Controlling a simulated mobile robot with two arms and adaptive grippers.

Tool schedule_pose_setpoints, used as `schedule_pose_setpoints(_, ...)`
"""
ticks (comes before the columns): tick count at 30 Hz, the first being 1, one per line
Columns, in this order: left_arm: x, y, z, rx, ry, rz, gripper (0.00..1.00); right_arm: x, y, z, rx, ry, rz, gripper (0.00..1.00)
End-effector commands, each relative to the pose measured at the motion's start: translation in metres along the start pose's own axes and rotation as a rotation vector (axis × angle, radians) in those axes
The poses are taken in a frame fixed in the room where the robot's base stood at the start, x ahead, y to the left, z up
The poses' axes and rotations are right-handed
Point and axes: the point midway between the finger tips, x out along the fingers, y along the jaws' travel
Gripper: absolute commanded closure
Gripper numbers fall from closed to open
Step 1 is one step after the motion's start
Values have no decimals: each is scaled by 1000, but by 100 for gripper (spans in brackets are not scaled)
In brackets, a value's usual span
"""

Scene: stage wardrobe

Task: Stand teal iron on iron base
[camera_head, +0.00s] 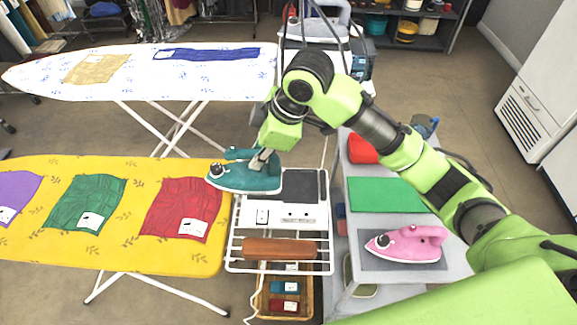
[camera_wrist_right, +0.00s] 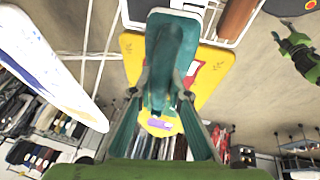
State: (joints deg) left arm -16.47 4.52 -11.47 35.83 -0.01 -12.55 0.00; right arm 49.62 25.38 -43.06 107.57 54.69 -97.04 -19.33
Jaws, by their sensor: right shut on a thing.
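The teal iron (camera_head: 248,180) is in my right gripper (camera_head: 262,158), which is shut on it; its tip points left. In the head view it overlaps the left part of the white stand with a dark pad (camera_head: 312,186), which looks like the iron base, and the yellow board's right edge. I cannot tell whether it touches either. In the wrist view the iron (camera_wrist_right: 168,60) fills the space between the fingers (camera_wrist_right: 160,105). A green arm part at the right of the wrist view (camera_wrist_right: 298,48) seems to be my left gripper; its fingers are too small to judge.
A yellow ironing board (camera_head: 130,250) with folded cloths lies at left, a white board (camera_head: 120,80) behind it. A brown roller (camera_head: 280,249) lies on the stand's rack.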

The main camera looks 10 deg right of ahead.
Motion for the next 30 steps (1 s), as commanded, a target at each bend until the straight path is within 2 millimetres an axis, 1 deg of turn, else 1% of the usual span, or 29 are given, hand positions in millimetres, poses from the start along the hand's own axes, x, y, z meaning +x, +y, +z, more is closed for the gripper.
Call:
schedule_pose_setpoints(1, -5, 1, 2, 0, -4, 1, 60, -1, 7, 9, 6, -2, 2, 100)
schedule_pose_setpoints(10, -26, 5, 25, 1, -38, 6, 60, 15, 48, 72, 9, -3, 3, 100)
schedule_pose_setpoints(12, -28, 5, 26, 1, -40, 6, 60, 27, 52, 85, 7, -2, -1, 100)
schedule_pose_setpoints(15, -32, 4, 23, 1, -37, 6, 60, 40, 58, 100, 6, -1, 0, 100)
schedule_pose_setpoints(18, -34, 3, 15, 1, -27, 4, 60, 49, 62, 111, 3, 0, 3, 100)
schedule_pose_setpoints(23, -35, 1, 1, 1, -7, 2, 60, 56, 66, 120, 2, 2, 3, 100)
schedule_pose_setpoints(26, -38, 1, 0, 1, -5, 2, 60, 63, 69, 129, 4, 0, 2, 100)
schedule_pose_setpoints(27, -44, 1, 0, 1, -6, 2, 60, 67, 68, 131, 5, 1, 1, 100)
schedule_pose_setpoints(30, -51, 1, 2, 0, -9, 2, 60, 80, 64, 135, 4, 1, 1, 100)
